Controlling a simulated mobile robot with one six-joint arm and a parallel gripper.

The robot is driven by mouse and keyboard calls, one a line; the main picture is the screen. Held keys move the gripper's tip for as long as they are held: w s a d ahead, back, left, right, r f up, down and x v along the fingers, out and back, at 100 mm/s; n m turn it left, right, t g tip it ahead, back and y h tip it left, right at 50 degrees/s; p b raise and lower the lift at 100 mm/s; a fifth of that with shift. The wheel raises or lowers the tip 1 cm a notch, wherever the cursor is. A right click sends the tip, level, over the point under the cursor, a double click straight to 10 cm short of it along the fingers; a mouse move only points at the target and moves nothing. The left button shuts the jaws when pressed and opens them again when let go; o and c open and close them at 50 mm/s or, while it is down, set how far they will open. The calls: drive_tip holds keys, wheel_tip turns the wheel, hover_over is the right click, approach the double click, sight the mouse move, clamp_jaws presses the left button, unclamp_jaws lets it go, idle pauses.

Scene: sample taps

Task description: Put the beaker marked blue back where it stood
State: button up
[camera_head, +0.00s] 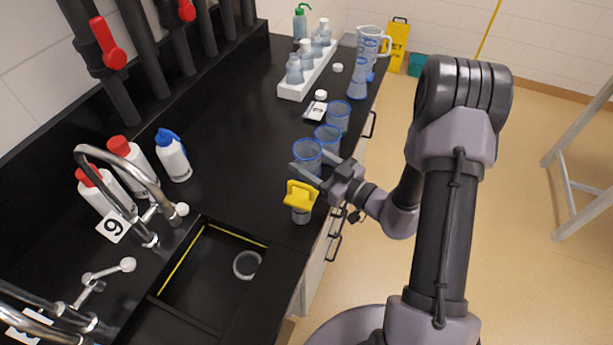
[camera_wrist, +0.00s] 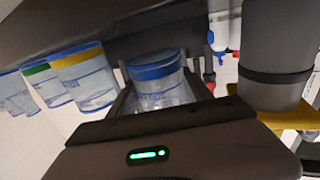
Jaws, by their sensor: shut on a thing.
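A clear beaker with a blue band (camera_wrist: 154,72) is between the two fingers of my gripper (camera_wrist: 160,98) in the wrist view. In the head view my gripper (camera_head: 314,164) is at the counter's front edge, shut on this blue-rimmed beaker (camera_head: 307,153). The beaker looks about upright; its lower part is hidden by a finger, and I cannot tell whether its base touches the counter. Beakers with a yellow band (camera_wrist: 86,77) and a green band (camera_wrist: 48,86) stand beside it in the wrist view. In the head view two more beakers (camera_head: 328,136) (camera_head: 338,115) stand behind it.
A yellow-topped item (camera_head: 300,194) stands close in front of the held beaker. The black counter (camera_head: 235,140) is clear to its left. A sink (camera_head: 205,275) lies nearer, with taps and bottles (camera_head: 173,157) at left. A white rack of bottles (camera_head: 296,88) stands farther back.

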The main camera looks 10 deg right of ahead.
sight(318, 176)
wheel_tip(318, 176, down, 3)
drive_tip(key=shift+f+b, duration=0.2)
drive_tip(key=shift+b, duration=0.5)
drive_tip(key=shift+r, duration=0.2)
drive_tip(key=o, duration=1.3)
drive_tip(key=shift+f, duration=0.1)
drive_tip(key=p+v, duration=0.3)
drive_tip(key=v, duration=0.9)
